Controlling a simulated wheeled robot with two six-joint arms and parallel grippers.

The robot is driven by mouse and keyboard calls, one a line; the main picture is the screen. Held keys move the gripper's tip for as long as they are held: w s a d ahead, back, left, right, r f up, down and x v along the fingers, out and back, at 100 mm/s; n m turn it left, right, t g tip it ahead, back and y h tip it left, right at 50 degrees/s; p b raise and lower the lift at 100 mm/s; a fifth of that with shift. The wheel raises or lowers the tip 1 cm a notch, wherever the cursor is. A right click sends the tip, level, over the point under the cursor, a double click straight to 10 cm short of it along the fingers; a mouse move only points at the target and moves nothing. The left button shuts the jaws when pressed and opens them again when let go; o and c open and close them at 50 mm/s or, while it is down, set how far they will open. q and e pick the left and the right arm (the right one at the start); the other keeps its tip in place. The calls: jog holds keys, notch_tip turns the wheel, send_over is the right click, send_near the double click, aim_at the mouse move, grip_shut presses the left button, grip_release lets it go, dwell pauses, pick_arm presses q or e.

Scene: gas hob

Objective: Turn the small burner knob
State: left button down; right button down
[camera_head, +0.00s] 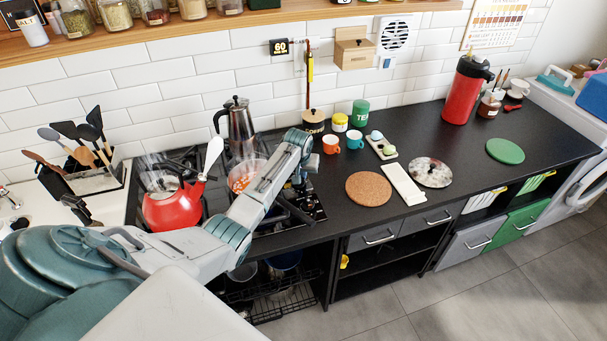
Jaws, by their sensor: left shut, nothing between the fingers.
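The black gas hob (314,208) is at the left of the counter, largely covered by cookware and my left arm. I cannot make out the small burner knob; my arm or the pans may hide it. My left arm reaches across the hob from the lower left and bends down at its end. My left gripper (299,180) is shut and empty, low over the right part of the hob; its tips are small and partly hidden by the arm. I cannot tell whether it touches anything. My right gripper is not in view.
On the hob are a red kettle (172,208), a moka pot (239,128) and a pan with orange contents (243,178). Cups (331,145) and a cork mat (368,188) lie to the right.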

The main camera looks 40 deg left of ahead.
pick_arm(q)
jog(key=shift+s+d+m+p, duration=0.1)
jog(key=shift+m+p, duration=0.25)
jog(key=shift+m, duration=0.45)
jog(key=shift+d+m+h+p, duration=0.15)
jog(key=shift+m+h+p, duration=0.3)
jog(key=shift+m, duration=0.45)
dwell(1.6)
